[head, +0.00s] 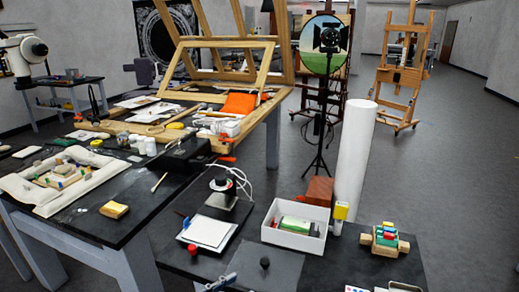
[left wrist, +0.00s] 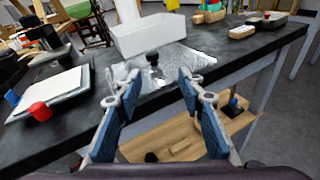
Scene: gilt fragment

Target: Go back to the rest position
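My left gripper (left wrist: 154,98) is open in the left wrist view, its two blue-padded fingers spread with nothing between them. In the head view only a small part of what looks like this gripper (head: 219,283) shows at the bottom edge, in front of the dark table. A grey sheet (head: 284,279) with a round black knob (head: 265,263) lies just beyond it. The knob also shows in the left wrist view (left wrist: 152,58), beyond the fingertips and apart from them. My right gripper is in neither view.
A white box (head: 294,240) with a green item stands behind the sheet. A white pad (head: 207,233) with red and blue knobs lies left. A tall white roll (head: 353,165) stands behind. A wooden shelf (left wrist: 180,139) lies below the table edge. Open floor is at right.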

